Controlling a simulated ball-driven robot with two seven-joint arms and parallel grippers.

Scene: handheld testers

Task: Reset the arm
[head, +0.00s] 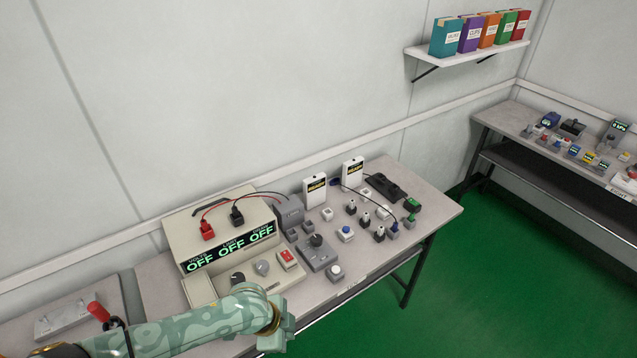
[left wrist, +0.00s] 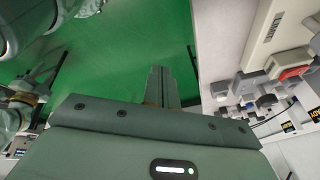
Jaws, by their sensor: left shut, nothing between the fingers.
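My left arm (head: 185,332), patterned in pale green, comes in from the lower left of the head view. Its left gripper (head: 280,322) is in front of the table's near edge, just below the beige power supply. In the left wrist view the fingers of the left gripper (left wrist: 162,86) are together with nothing between them, over the green floor.
The beige power supply (head: 176,231) reads OFF on its displays. The table (head: 437,209) also carries a red rocker switch (head: 287,259), a grey knob box (head: 318,254) and several small testers. A red-handled lever (head: 98,311) stands at left. Green floor (head: 480,290) is clear at right.

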